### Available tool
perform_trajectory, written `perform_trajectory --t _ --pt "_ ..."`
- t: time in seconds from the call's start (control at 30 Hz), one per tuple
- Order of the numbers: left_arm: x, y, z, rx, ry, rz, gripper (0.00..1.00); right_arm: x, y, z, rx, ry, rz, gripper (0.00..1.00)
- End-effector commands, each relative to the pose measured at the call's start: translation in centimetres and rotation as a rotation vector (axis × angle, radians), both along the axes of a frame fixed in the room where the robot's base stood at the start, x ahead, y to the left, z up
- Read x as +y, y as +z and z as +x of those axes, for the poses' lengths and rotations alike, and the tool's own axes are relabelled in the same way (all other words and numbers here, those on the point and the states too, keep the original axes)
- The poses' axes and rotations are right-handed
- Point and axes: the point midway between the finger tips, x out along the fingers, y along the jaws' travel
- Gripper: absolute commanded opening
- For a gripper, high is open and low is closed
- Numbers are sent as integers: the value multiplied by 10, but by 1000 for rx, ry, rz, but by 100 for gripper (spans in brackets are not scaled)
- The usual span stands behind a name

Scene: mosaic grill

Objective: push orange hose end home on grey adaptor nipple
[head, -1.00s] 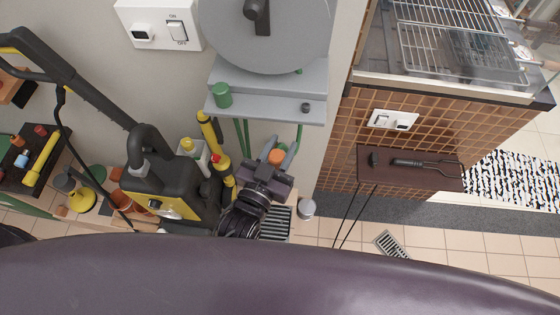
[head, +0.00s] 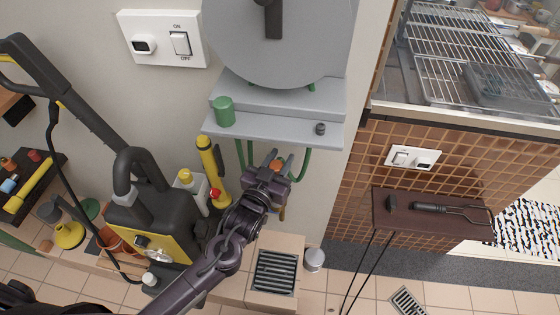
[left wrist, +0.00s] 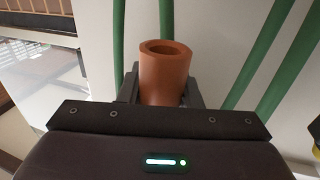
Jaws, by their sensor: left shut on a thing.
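The orange hose end (head: 277,164) is held in my left gripper (head: 268,174), just below the grey shelf under the reel. In the left wrist view the orange hose end (left wrist: 165,72) stands up between the shut fingers, its round open mouth facing up and clear. A small dark grey stub (head: 320,129) sits at the right of the grey shelf (head: 265,122); I cannot tell whether it is the adaptor nipple. The hose end is apart from it. My right gripper is not in view.
Green hoses (head: 303,165) hang below the shelf beside my left gripper; they also show in the left wrist view (left wrist: 118,45). A green cup-like piece (head: 224,111) is on the shelf's left. A yellow-black pressure washer (head: 150,220) stands left. A brown side shelf (head: 430,212) is at right.

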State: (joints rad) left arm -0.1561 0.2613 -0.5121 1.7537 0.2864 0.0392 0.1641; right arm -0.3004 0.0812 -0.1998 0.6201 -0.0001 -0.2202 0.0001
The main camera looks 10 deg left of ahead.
Motion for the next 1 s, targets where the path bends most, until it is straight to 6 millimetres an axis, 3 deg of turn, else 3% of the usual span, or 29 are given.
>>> perform_trajectory --t 0.17,0.7,1.0 --pt "0 2 0 1 1 0 9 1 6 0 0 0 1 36" --pt "0 -49 0 1 1 0 9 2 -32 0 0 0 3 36" --pt "0 -58 0 -1 1 0 9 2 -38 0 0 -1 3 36"
